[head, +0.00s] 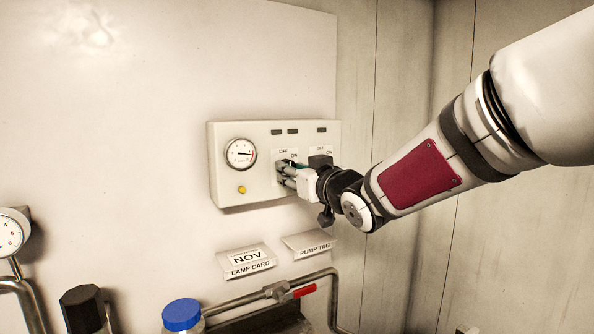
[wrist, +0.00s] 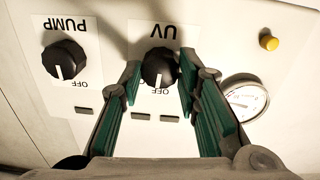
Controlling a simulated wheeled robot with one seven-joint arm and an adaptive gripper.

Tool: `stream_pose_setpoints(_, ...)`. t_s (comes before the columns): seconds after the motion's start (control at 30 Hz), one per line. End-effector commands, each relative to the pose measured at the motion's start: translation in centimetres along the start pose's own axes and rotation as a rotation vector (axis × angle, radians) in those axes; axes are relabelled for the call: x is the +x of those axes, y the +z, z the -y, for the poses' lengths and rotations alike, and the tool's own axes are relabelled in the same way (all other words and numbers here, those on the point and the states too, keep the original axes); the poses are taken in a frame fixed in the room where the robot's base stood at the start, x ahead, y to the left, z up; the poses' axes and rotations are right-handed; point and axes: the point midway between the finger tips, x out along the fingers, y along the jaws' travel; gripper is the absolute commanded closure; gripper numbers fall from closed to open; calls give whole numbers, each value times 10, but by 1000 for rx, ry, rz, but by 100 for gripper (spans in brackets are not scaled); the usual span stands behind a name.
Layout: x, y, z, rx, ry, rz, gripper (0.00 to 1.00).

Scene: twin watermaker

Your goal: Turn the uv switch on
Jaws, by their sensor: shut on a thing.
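The UV switch (wrist: 157,66) is a round black knob with a white pointer line, on a white plate marked UV. The wrist view shows it upside down, its pointer aimed down the picture close to the OFF mark (wrist: 160,91). The ON mark by it is hidden in the wrist view but shows in the head view (head: 294,156). My gripper (wrist: 159,75) is shut on the UV knob, one green-padded finger on each side. In the head view my gripper (head: 285,172) reaches the control box (head: 225,175) from the right and covers most of the knob.
The black pump knob (wrist: 63,60) sits close beside the UV knob; it also shows in the head view (head: 320,161). The box carries a gauge (head: 241,154) and a yellow button (head: 242,189). Below are two cards (head: 247,262), pipes and a red-handled valve (head: 303,291).

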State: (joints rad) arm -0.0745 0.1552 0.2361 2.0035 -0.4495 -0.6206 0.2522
Motion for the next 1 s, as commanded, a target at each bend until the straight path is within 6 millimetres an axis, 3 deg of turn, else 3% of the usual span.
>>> stream_pose_setpoints(1.0, -2, -2, 1, 843, -4, 26, 98)
